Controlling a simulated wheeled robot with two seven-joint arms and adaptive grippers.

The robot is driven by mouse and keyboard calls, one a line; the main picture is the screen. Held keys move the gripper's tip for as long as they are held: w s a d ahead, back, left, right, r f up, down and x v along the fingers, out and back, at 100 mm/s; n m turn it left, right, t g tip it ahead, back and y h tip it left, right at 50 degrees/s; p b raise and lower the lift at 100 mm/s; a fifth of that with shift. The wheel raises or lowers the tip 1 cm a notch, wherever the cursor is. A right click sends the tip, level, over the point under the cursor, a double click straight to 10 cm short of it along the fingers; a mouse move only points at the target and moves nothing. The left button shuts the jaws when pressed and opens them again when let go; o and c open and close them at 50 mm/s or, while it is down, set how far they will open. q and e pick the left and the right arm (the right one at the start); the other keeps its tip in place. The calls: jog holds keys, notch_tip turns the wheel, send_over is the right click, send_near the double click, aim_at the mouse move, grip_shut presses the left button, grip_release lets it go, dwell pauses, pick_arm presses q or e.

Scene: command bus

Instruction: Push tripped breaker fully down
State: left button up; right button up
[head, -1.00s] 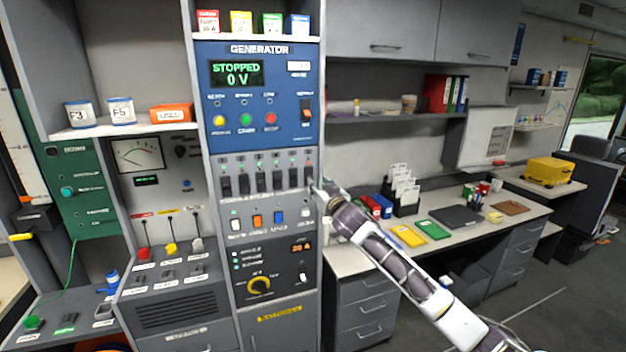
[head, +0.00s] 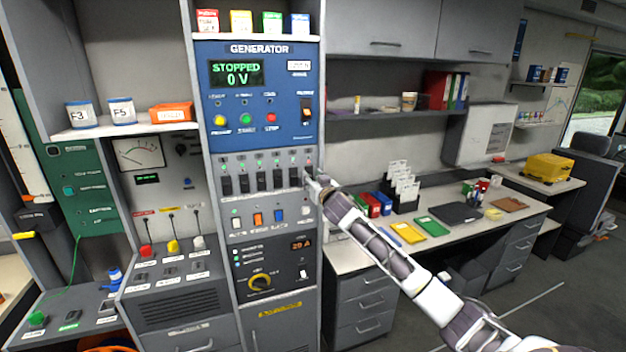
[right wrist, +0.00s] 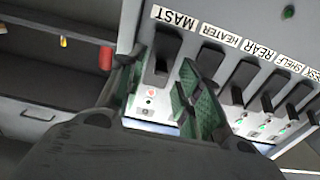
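A row of black breaker switches (head: 262,180) runs across the grey panel below the blue generator panel. In the right wrist view, which is upside down, the breaker at the left end, labelled MAST (right wrist: 164,55), has a small red light by it. Lights by several others are green. My right gripper (head: 312,184) is at the right end of the row in the head view and partly covers that end. In the wrist view its two green-padded fingers (right wrist: 160,95) are apart, with the MAST breaker between them. Contact cannot be told. My left gripper is out of view.
The generator panel (head: 262,95) reads STOPPED, 0 V. Coloured rocker switches (head: 257,219) and a yellow-ringed knob (head: 260,282) sit below the breakers. A desk (head: 405,240) with folders is at the right. A shelf (head: 400,116) hangs above it.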

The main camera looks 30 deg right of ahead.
jog(key=shift+c, duration=0.3)
grip_shut()
pick_arm(q)
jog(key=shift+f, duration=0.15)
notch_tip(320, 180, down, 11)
jog(key=b, duration=1.2)
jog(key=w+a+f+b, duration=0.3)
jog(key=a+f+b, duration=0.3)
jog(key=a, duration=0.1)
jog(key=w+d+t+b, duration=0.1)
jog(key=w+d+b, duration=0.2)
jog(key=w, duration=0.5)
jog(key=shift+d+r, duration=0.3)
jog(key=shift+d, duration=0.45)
pick_arm(e)
jog(key=shift+w+f+t+h, duration=0.15)
jog(key=shift+f+t+h, duration=0.35)
jog(key=shift+t, duration=0.9)
jog(key=shift+w+f+t+h, duration=0.1)
jog(key=shift+f+t+h, duration=0.1)
jog(key=shift+f+t, duration=0.9)
